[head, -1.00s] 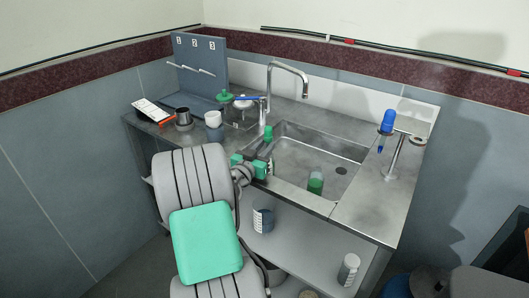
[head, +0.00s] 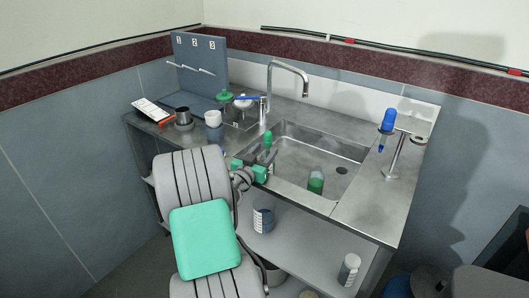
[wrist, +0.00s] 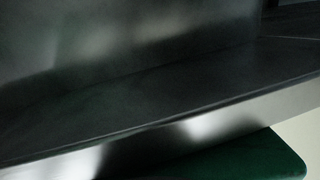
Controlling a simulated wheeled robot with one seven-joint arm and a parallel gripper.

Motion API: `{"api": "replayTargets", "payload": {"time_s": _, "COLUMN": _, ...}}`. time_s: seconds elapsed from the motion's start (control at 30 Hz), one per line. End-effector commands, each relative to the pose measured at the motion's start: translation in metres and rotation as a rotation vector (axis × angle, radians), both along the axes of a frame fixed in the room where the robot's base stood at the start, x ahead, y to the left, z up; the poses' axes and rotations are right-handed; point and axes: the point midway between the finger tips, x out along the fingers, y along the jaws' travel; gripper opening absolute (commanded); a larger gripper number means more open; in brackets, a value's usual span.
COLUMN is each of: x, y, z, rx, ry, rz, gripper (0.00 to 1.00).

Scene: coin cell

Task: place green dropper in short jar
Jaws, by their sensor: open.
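The green dropper (head: 268,138) shows as a green bulb at the left side of the sink, in the head view. Its lower part is hidden behind my gripper. My gripper (head: 265,157) is open at the sink's front left corner, just in front of the dropper. I cannot tell whether the dropper is between the fingers. A white cup-like jar (head: 213,118) and a dark cup (head: 183,116) stand on the counter's left part; I cannot tell which is the short jar. The wrist view shows only dark metal surfaces and a dark green shape at the bottom, not the dropper.
A bottle with green liquid (head: 316,183) stands in the sink (head: 330,152). The tap (head: 286,64) rises behind. A blue dropper (head: 388,122) is at a stand on the right. A green-lidded jar (head: 224,97) stands at the back left. The front right counter (head: 365,212) is clear.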

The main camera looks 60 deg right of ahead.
Motion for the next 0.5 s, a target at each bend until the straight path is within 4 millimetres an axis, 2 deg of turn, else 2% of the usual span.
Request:
{"api": "replayTargets", "payload": {"time_s": 0.1, "x": 0.0, "y": 0.0, "z": 0.006, "rx": 0.0, "ry": 0.001, "rz": 0.0, "gripper": 0.48}}
{"api": "replayTargets", "payload": {"time_s": 0.17, "x": 0.001, "y": 0.009, "z": 0.002, "rx": 0.001, "ry": 0.001, "rz": 0.003, "gripper": 0.48}}
{"api": "replayTargets", "payload": {"time_s": 0.5, "x": 0.002, "y": 0.093, "z": 0.002, "rx": -0.001, "ry": -0.001, "rz": 0.006, "gripper": 0.48}}
